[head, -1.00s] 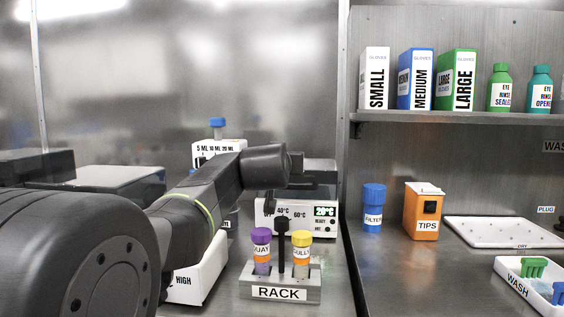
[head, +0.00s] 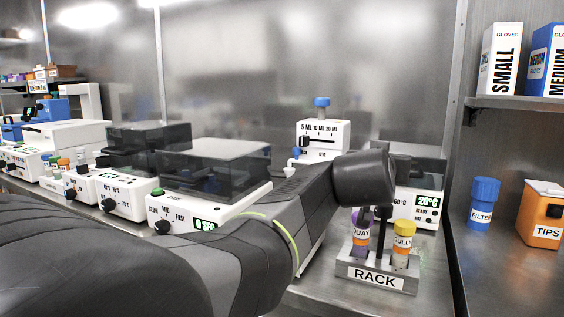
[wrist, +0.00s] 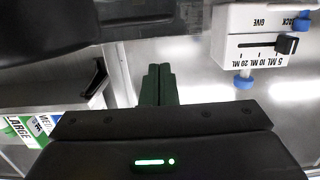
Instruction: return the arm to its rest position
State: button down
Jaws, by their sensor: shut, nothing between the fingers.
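My gripper (wrist: 158,85) shows in the wrist view with its two dark green fingers together and nothing between them. It hangs in free air, with blurred metal surfaces behind it. In the head view my dark arm reaches from the lower left to the middle right, and its end is in front of the heating block (head: 424,205). The gripper's fingers cannot be made out clearly there. The arm's end is just above and behind the rack (head: 376,278), which holds a purple-capped tube (head: 359,235) and a yellow-capped tube (head: 402,245).
The dispenser (head: 322,137) with a blue cap stands behind the arm and shows upside down in the wrist view (wrist: 258,48). Several bench instruments (head: 205,205) line the left. A blue filter bottle (head: 482,203) and an orange tips box (head: 541,215) stand right.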

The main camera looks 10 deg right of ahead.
jog(key=shift+w, duration=0.1)
jog(key=shift+r+b+x, duration=0.35)
jog(key=shift+x, duration=1.15)
jog(key=shift+r+b+x, duration=0.3)
jog(key=shift+r+x, duration=0.1)
jog(key=shift+x, duration=1.15)
jog(key=shift+r+b+x, duration=0.35)
jog(key=shift+x, duration=1.15)
jog(key=shift+d+r, duration=0.1)
